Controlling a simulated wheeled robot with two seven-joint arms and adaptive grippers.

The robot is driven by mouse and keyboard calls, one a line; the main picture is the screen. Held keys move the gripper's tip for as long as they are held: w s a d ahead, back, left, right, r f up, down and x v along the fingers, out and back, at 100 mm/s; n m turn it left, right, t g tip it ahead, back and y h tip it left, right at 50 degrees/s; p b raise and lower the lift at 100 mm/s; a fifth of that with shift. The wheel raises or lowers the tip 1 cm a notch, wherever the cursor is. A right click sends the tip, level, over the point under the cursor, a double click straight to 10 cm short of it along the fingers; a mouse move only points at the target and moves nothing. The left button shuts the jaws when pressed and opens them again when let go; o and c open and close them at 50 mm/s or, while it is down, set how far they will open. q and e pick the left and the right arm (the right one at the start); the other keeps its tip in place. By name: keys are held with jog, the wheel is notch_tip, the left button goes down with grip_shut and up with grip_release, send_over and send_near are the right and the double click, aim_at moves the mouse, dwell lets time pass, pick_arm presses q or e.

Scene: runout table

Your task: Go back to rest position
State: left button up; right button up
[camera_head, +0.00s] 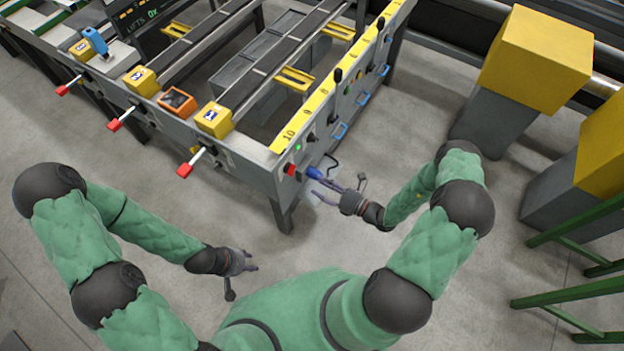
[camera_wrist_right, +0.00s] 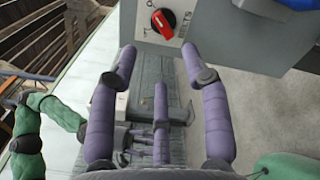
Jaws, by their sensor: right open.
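My right gripper (camera_head: 325,190) is at the near right corner of the runout table (camera_head: 252,160), close to the end panel. In the right wrist view its purple fingers (camera_wrist_right: 160,75) are spread apart with nothing between them. A red rotary switch (camera_wrist_right: 163,24) on a grey panel lies just beyond the fingertips, apart from them; it also shows in the head view (camera_head: 290,169). My left gripper (camera_head: 254,261) hangs low over the floor in front of the table, empty, its small fingers apart.
Red-tipped levers (camera_head: 185,170) stick out from the table's front. A blue part (camera_head: 314,173) is beside the right gripper. Yellow-topped grey blocks (camera_head: 535,60) and a green frame (camera_head: 575,235) stand at the right. The floor (camera_head: 330,240) between my arms is clear.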

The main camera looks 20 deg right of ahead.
jog(key=shift+s+d, duration=0.35)
jog(key=shift+s, duration=0.1)
dwell(0.3)
jog(key=s+a+f+n+g+y, duration=0.2)
jog(key=s+a+n+g+y, duration=0.1)
jog(key=s+a+n+g, duration=0.9)
jog(key=s+f+n+g+h, duration=0.4)
jog(key=s+n+g+h, duration=0.3)
jog(key=n, duration=0.8)
jog(key=w+n+t+h, duration=0.1)
jog(key=n, duration=0.1)
jog(key=w+r+n+t+h, duration=0.1)
jog(key=w+n+t, duration=0.1)
jog(key=n, duration=0.1)
jog(key=w+n+t+h, duration=0.1)
jog(key=w+n+t, duration=0.1)
jog(key=n, duration=0.1)
jog(key=shift+w+a+r, duration=0.1)
jog(key=shift+a+r, duration=0.05)
jog(key=shift+r, duration=0.15)
